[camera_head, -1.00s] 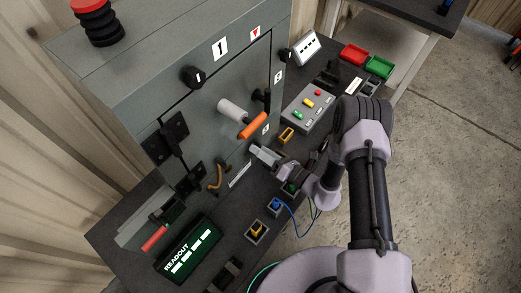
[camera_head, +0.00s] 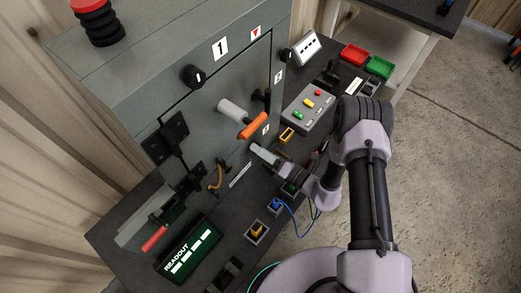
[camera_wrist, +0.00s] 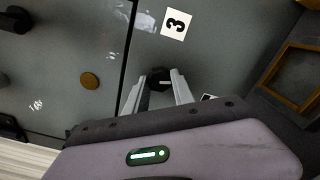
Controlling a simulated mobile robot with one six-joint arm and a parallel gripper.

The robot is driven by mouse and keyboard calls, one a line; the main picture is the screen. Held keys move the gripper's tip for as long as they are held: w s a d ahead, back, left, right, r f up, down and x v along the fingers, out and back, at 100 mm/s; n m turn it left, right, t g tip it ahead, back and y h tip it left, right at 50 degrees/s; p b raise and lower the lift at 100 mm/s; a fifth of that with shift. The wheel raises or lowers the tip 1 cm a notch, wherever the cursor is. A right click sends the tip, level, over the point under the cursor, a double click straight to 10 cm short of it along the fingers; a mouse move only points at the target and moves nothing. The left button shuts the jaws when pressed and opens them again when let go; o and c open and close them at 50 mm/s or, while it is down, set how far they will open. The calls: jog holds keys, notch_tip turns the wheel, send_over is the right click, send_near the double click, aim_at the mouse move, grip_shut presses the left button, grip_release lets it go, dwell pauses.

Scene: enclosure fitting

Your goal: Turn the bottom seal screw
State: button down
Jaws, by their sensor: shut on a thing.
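The bottom seal screw, a black round knob with a pale mark (camera_wrist: 160,76), sits on the grey enclosure face beside a white label "3" in the wrist view. My gripper (camera_wrist: 159,82) has its two grey fingers on either side of the knob and is shut on it. In the head view my gripper (camera_head: 257,150) reaches the lower right part of the enclosure front (camera_head: 205,110), below the orange handle (camera_head: 253,126). The knob itself is hidden behind the fingers there.
A grey handle (camera_head: 232,110) and the orange handle stick out above my gripper. A button box (camera_head: 308,107) stands to the right, with a yellow frame (camera_head: 287,135) nearby.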

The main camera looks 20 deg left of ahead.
jog(key=c, duration=1.1)
grip_release()
jog(key=shift+o, duration=0.2)
jog(key=p+v, duration=0.3)
jog(key=v, duration=1.4)
jog(key=shift+d, duration=0.2)
